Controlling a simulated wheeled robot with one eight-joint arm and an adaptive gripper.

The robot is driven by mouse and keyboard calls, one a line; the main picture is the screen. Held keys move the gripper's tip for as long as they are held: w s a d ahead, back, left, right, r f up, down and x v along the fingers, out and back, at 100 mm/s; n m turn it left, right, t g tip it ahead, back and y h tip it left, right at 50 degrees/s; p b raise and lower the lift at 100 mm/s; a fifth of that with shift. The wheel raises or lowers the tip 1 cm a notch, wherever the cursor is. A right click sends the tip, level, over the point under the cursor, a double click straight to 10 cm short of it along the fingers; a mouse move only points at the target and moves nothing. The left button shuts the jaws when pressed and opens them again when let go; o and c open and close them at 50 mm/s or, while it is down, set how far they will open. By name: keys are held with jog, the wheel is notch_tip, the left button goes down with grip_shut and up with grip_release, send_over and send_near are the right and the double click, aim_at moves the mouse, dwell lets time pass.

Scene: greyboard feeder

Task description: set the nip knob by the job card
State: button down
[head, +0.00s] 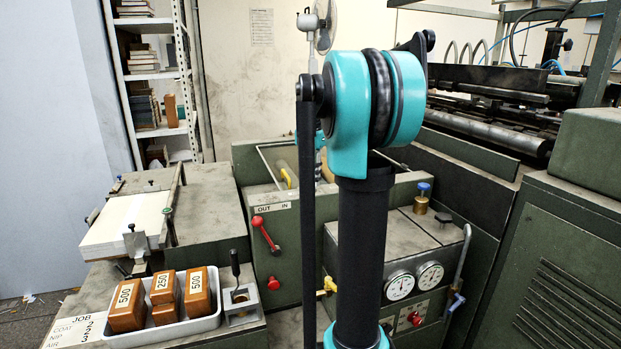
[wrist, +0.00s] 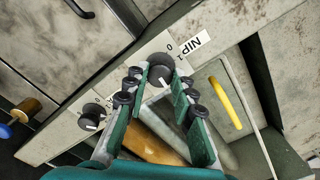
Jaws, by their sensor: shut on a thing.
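In the wrist view the round dark nip knob (wrist: 160,66) sits on a pale scale plate beside the NIP label (wrist: 189,46). The digits 0 and 1 show near it; I cannot tell clearly where its pointer stands. In the head view my arm hides the knob and gripper.
A second dark knob (wrist: 91,115) is on the same plate. A yellow handle (wrist: 225,103) lies right of my fingers. A white tray (head: 190,329) holds blocks marked 500 and 250. A red lever (head: 265,234) stands by the OUT/IN label. Two gauges (head: 400,286) face front.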

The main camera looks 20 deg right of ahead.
aim_at(311, 182)
jog(key=n, duration=0.4)
jog(key=shift+n, duration=2.2)
jog(key=c, duration=1.3)
grip_release()
jog(key=shift+o, duration=0.2)
jog(key=shift+r, duration=0.1)
notch_tip(311, 182, up, 12)
